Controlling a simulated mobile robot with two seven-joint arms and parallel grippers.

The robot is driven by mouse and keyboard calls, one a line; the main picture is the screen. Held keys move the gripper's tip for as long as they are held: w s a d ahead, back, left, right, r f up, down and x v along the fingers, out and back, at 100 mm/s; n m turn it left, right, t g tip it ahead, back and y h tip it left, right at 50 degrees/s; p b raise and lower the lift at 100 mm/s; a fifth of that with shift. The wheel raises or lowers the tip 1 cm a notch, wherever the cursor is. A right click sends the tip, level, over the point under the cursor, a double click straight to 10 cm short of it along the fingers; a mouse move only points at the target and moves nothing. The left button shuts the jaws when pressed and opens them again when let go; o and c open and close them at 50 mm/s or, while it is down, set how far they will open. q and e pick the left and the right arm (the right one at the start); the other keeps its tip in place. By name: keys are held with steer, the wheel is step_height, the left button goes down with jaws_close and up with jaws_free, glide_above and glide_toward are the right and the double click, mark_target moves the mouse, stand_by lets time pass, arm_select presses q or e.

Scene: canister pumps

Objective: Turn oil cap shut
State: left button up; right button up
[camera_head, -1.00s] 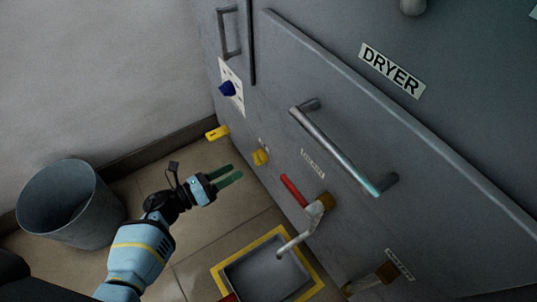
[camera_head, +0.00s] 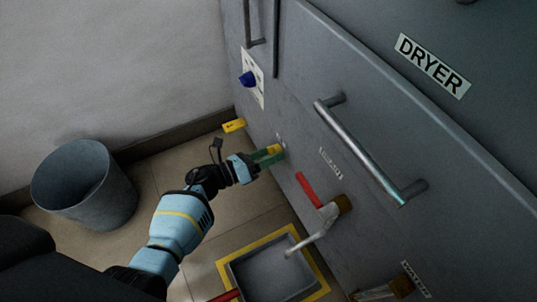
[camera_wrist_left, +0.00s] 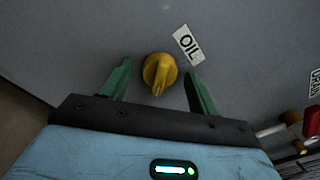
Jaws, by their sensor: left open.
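The yellow oil cap (camera_wrist_left: 159,73) sits on the grey cabinet front, with a white "OIL" label (camera_wrist_left: 187,44) at its upper right in the left wrist view. Its raised grip ridge points down in that view. My left gripper (camera_wrist_left: 158,85) is open, with one green finger on each side of the cap and visible gaps to it. In the head view my left gripper (camera_head: 275,155) reaches the cabinet at the cap (camera_head: 273,149), which is partly hidden by the fingers. My right gripper does not show.
A red-handled valve (camera_head: 309,190) with a bent spout stands right of the cap, above a yellow-rimmed drain pit (camera_head: 232,262). A yellow tag-like piece (camera_head: 234,125) and a blue knob (camera_head: 247,78) are further left. A grey bin (camera_head: 84,187) stands by the wall.

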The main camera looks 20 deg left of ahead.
arm_select(q)
steer(key=c, duration=1)
